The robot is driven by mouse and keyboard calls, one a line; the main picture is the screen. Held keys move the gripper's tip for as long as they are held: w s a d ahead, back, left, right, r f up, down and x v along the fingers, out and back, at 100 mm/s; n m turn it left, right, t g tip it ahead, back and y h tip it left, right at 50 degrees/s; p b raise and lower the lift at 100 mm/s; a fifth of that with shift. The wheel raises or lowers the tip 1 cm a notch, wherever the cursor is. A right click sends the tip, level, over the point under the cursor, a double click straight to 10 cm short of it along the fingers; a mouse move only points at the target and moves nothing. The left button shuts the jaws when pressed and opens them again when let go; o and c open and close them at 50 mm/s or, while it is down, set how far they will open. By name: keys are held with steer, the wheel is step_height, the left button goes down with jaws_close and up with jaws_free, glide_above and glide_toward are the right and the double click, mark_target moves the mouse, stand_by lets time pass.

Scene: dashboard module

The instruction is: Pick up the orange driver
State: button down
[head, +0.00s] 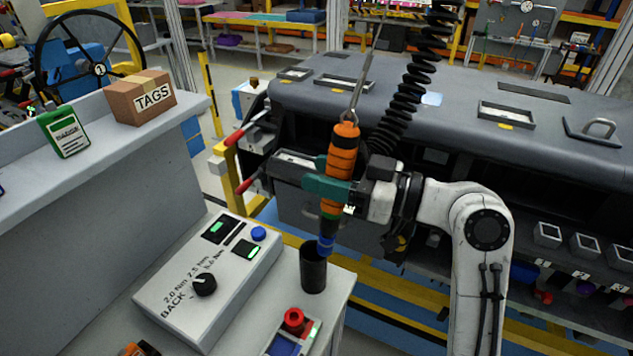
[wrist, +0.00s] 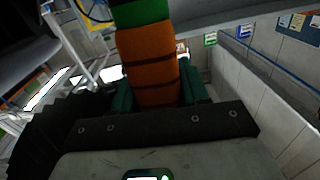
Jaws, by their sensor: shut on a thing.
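The orange driver (head: 341,153) hangs upright from a hook and cable in the head view, with a black lower part and a blue tip. Its tip is at the mouth of a dark cylindrical holder (head: 313,268); I cannot tell whether it is inside or just above. My gripper (head: 327,188), with green fingers, is shut around the driver's lower body. In the wrist view the driver (wrist: 148,65) fills the middle between the green fingers (wrist: 160,94), showing its orange body and a green band.
A control box (head: 208,285) with a dial sits left of the holder. A black coiled hose (head: 408,90) hangs just right of the driver. The grey dashboard module (head: 460,115) lies behind my arm. A TAGS box (head: 142,97) stands on the left ledge.

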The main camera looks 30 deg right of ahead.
steer(key=b+v, duration=0.2)
steer(key=v, duration=1)
steer(key=shift+s, duration=0.2)
stand_by(0.7)
